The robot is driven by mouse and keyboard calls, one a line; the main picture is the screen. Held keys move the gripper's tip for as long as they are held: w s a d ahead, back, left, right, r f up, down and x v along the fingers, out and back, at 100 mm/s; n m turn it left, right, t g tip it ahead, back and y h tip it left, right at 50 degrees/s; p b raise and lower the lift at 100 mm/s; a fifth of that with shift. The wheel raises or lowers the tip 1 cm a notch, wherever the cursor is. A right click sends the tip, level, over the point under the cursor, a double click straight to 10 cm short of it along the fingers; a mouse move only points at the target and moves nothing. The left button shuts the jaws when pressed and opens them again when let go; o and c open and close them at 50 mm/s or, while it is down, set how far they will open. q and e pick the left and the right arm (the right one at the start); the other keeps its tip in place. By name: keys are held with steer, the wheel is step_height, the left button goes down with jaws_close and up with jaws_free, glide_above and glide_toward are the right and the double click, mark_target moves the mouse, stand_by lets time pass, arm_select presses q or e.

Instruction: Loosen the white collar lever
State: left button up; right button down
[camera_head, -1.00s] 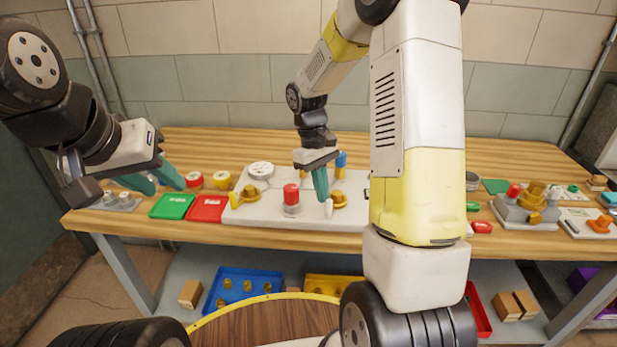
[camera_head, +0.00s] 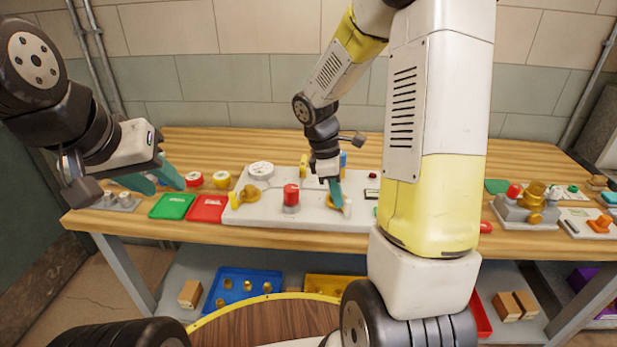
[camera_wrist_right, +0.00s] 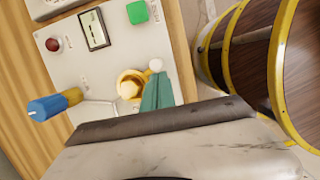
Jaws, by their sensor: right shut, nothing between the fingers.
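The white collar lever (camera_head: 347,207) sticks out at the right front of a brass collar (camera_head: 329,202) on a pale panel (camera_head: 262,217). In the right wrist view its round white tip (camera_wrist_right: 155,65) shows beside the brass collar (camera_wrist_right: 130,84). My right gripper (camera_head: 337,196) points down at the lever with its teal fingers shut and nothing between them. In the wrist view the fingers (camera_wrist_right: 157,93) are right beside the lever; contact is hard to tell. My left gripper (camera_head: 153,180) is open and empty above the left end of the bench.
A red-capped fitting (camera_head: 291,197) and a white gauge (camera_head: 261,171) stand left of the collar. In the wrist view, a blue-handled valve (camera_wrist_right: 46,107), a red button (camera_wrist_right: 53,44) and a small display (camera_wrist_right: 93,30) are on the panel. Green (camera_head: 172,206) and red trays (camera_head: 207,208) lie left.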

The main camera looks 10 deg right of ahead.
steer(key=shift+d, duration=0.25)
stand_by(0.4)
steer(key=shift+a, duration=0.15)
